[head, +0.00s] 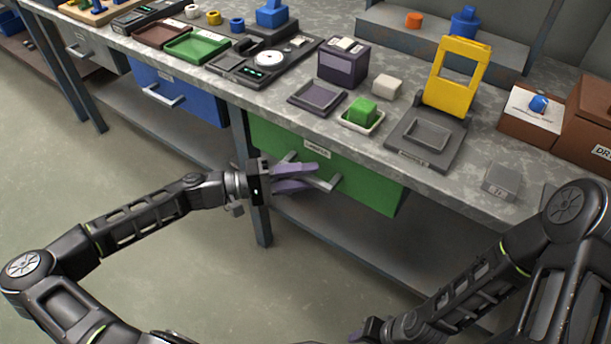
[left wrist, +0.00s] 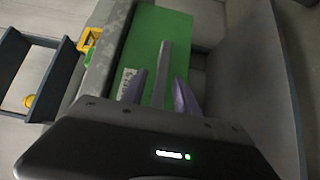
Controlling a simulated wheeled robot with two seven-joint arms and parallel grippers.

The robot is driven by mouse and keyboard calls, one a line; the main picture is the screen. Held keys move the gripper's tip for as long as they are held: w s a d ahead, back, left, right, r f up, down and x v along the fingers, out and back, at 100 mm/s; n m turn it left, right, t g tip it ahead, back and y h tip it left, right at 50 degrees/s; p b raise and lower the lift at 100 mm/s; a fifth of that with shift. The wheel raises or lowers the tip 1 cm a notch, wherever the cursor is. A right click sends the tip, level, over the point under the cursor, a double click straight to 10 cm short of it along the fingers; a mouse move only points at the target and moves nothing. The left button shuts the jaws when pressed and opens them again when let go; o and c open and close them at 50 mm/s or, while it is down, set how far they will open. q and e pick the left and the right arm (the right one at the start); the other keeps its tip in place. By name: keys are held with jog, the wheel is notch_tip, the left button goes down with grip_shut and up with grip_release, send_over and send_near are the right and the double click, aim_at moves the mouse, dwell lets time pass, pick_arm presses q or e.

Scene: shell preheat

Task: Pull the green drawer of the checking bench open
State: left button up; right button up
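The green drawer (head: 370,188) is under the grey checking bench (head: 465,185), its front close under the bench top's edge, and it looks shut. Its grey bar handle (head: 327,185) runs across the front below a white label. My left gripper (head: 304,179) is at the handle with its purple fingers apart. In the left wrist view, the handle bar (left wrist: 163,65) lies between the two fingertips (left wrist: 161,78), with gaps visible beside it. The green front (left wrist: 160,25) is behind it.
A blue drawer (head: 180,93) with its own handle is to the left. A bench leg (head: 252,180) stands just behind my left gripper. The bench top holds a yellow frame (head: 454,75), a green block (head: 361,112) and a scale (head: 267,60). The floor in front is clear.

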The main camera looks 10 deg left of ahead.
pick_arm(q)
grip_shut()
dwell(0.4)
dwell(1.1)
